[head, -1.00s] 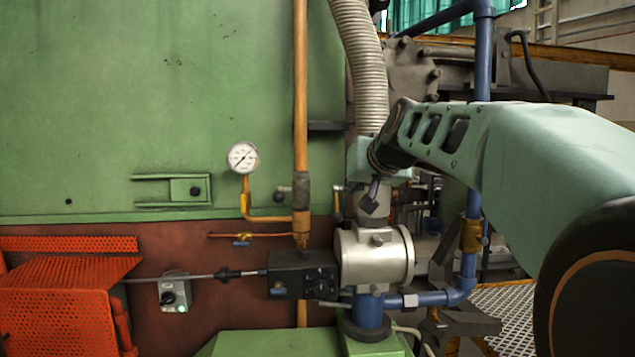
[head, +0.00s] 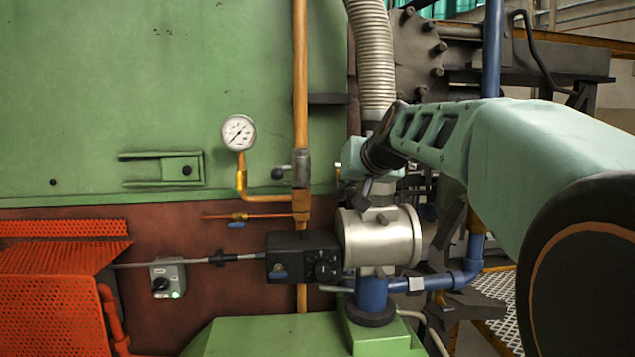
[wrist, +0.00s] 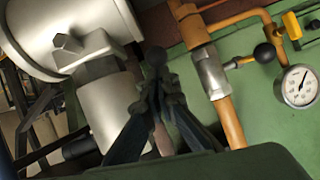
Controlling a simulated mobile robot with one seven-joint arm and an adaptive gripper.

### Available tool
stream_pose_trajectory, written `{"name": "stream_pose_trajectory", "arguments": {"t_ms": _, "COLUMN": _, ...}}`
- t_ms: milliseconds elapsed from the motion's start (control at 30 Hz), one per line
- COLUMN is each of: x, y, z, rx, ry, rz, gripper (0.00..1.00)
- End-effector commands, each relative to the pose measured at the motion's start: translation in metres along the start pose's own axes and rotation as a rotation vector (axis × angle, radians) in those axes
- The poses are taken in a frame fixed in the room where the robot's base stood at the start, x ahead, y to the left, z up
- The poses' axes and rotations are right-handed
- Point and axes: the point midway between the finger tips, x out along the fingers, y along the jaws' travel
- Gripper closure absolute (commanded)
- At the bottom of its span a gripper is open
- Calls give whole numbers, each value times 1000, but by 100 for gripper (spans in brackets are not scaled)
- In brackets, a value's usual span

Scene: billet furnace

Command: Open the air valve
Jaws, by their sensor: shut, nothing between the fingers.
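A copper pipe runs down the green furnace wall and carries a grey valve body with a short ball-ended lever (head: 281,172); the lever's black ball (wrist: 265,52) also shows in the wrist view. A small valve with a blue handle (head: 238,217) sits on a thin pipe lower down. I cannot tell which is the air valve. My gripper (wrist: 158,73) is shut and empty, its dark fingertips together. In the wrist view it is between the silver valve body and the copper pipe, left of the lever. The fingers are not clear in the head view.
A pressure gauge (head: 239,132) is left of the pipe. A silver round housing (head: 380,237) with a black actuator box (head: 303,257) stands below my wrist. A ribbed hose (head: 372,60) rises behind my arm. A switch box (head: 168,280) and orange mesh guard (head: 60,285) are lower left.

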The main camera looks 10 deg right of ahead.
Motion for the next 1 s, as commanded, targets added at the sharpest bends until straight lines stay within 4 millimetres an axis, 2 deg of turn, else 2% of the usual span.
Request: {"name": "stream_pose_trajectory", "arguments": {"t_ms": 1000, "x": 6, "y": 1, "z": 7, "rx": -10, "ry": 85, "rz": -10, "gripper": 100}}
